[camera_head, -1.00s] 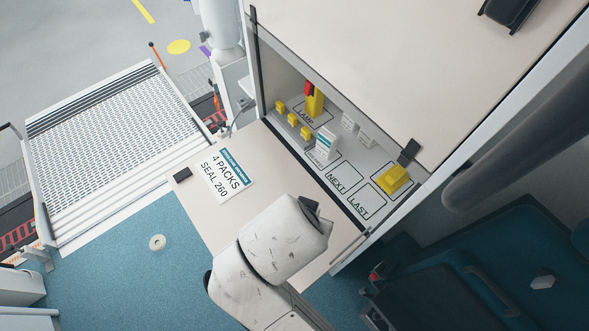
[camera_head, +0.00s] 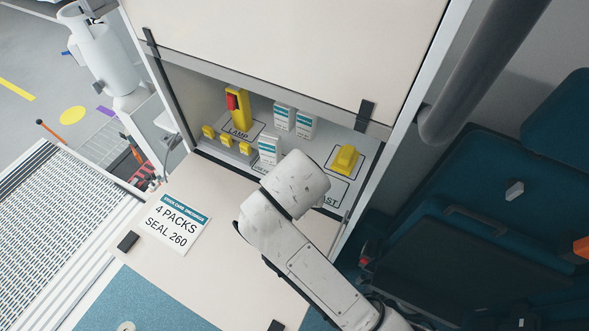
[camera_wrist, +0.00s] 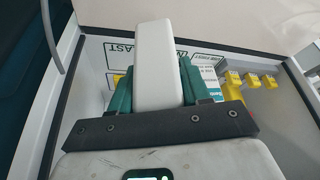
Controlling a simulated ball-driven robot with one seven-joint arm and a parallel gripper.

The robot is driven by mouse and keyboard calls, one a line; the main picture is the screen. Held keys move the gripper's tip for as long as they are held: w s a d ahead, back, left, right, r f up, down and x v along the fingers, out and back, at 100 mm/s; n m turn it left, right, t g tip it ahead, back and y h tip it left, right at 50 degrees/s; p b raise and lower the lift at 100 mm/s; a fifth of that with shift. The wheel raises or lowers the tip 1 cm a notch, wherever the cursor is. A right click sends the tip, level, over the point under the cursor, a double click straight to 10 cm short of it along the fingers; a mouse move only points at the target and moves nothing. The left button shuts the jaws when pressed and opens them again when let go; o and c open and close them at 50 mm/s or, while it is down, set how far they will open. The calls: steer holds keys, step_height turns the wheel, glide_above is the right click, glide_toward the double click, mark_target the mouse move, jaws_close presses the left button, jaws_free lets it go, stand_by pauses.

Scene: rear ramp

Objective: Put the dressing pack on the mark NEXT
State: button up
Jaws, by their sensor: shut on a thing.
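My gripper (camera_wrist: 155,88) has its teal fingers on both sides of a plain white block, the dressing pack (camera_wrist: 154,50), and is shut on it. The pack is over the compartment floor; I cannot tell if it touches down. In the head view my arm hides the gripper, the held pack and the mark NEXT. The mark LAST (camera_head: 331,196) shows partly beside my arm, and its lettering also shows left of the pack in the wrist view (camera_wrist: 121,49). Another white and teal pack (camera_head: 269,150) stands just left of my arm, partly seen in the wrist view (camera_wrist: 208,75).
Two more packs (camera_head: 284,116) (camera_head: 306,124) stand at the back. A yellow and red lamp (camera_head: 237,107) stands on its mark at left, with several small yellow blocks (camera_head: 226,141) in front. A yellow piece (camera_head: 345,158) sits at right. The lowered flap (camera_head: 205,262) bears a label.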

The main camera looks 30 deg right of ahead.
step_height(320, 180, down, 5)
steer(key=shift+f, duration=0.2)
steer(key=w+d, duration=0.1)
steer(key=w, duration=0.1)
steer(key=w+d, duration=0.2)
steer(key=w+d+p, duration=0.1)
steer(key=w, duration=0.2)
steer(key=shift+d+r, duration=0.15)
steer(key=shift+r, duration=0.15)
steer(key=w, duration=0.1)
steer(key=w+d, duration=0.1)
steer(key=w+d+f, duration=0.1)
steer(key=w, duration=0.1)
steer(key=shift+d+p, duration=0.25)
steer(key=shift+p, duration=0.05)
steer(key=shift+f, duration=0.15)
steer(key=shift+f, duration=0.25)
steer(key=o, duration=1.1)
steer(key=shift+r, duration=0.1)
